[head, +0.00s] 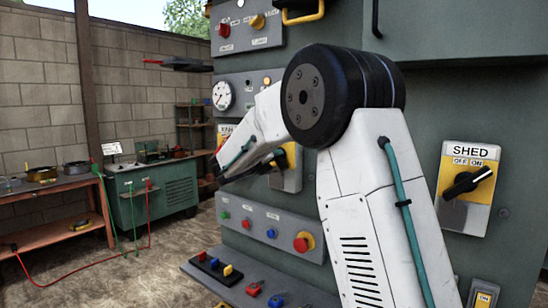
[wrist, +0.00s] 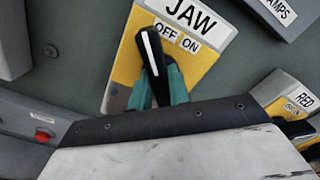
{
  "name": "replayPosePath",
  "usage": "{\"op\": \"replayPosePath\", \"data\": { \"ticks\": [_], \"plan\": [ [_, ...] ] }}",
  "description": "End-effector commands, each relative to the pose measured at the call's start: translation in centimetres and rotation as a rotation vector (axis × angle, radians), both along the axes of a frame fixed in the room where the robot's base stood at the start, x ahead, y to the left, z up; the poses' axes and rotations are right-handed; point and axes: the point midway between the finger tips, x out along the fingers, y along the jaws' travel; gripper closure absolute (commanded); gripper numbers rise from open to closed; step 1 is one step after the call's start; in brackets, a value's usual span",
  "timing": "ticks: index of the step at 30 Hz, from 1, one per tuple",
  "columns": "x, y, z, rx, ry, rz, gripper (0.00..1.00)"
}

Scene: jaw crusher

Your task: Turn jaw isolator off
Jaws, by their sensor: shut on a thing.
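The jaw isolator (wrist: 122,70) is a yellow plate with a white JAW label and OFF and ON marks, tilted in the wrist view. Its black handle (wrist: 149,50) has a white line and points up, just left of the OFF mark. My gripper (wrist: 157,84) has teal fingers on both sides of the handle's lower part and is shut on it. In the head view, what looks like the top of the JAW plate (head: 226,131) shows above my wrist; my arm hides the handle and the fingers.
A red button (wrist: 43,134) is at left. The SHED isolator (head: 468,186) is right of my arm. A button panel (head: 265,234) lies below. A workbench (head: 60,184) stands left on open floor.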

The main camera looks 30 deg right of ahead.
Motion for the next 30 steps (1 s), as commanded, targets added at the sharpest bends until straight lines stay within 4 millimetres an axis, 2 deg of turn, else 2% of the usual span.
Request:
{"op": "replayPosePath", "data": {
  "ticks": [9, 22, 23, 25, 30],
  "plan": [
    [-0.08, -0.01, -0.38, -0.024, 0.083, -0.003, 1.00],
    [-0.08, -0.01, -0.40, -0.027, 0.092, -0.002, 1.00],
    [-0.08, -0.01, -0.40, -0.027, 0.092, -0.002, 0.79],
    [-0.06, 0.00, -0.34, -0.028, 0.091, -0.003, 0.60],
    [-0.03, 0.02, -0.21, -0.029, 0.088, -0.001, 0.60]
  ]
}}
